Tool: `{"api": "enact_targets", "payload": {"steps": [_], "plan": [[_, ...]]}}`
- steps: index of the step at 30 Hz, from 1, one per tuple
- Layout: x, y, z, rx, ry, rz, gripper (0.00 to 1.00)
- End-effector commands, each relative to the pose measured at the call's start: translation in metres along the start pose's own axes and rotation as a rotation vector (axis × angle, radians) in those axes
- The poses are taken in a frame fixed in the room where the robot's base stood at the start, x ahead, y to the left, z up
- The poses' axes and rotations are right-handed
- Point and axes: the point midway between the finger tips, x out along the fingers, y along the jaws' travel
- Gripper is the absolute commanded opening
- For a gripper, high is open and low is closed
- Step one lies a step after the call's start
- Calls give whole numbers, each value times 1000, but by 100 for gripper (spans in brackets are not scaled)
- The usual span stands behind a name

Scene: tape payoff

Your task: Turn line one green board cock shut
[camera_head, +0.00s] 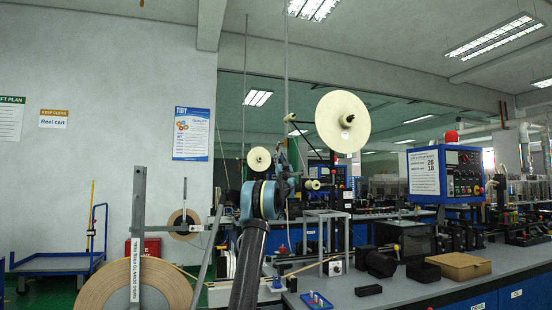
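My arm (262,200) rises from the bottom centre, dark below with blue joints above. Its far end, with my gripper (283,162), lies among thin rods and reel parts near the middle. It is too small and cluttered there to see the fingers or anything between them. I cannot make out a green board or its cock for certain; they may be hidden behind my arm or too small to tell.
The grey bench (420,292) carries a cardboard box (459,265), black bins (423,272) and a blue peg tray (316,300). A cream reel (343,121) hangs above. A large tape reel (135,284) and upright bar stand front left. A blue cart (58,264) is by the wall.

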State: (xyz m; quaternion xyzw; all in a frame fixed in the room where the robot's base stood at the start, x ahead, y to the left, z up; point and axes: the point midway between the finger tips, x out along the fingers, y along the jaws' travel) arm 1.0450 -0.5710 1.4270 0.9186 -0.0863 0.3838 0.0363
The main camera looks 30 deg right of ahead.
Motion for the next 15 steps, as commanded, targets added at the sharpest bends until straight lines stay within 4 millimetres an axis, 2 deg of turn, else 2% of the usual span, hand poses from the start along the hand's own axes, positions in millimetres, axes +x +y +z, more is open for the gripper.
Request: {"api": "enact_targets", "payload": {"steps": [9, 15], "plan": [[-49, 0, 1, -1, -1, -1, 22], [-66, 0, 1, 0, -1, -1, 22]]}}
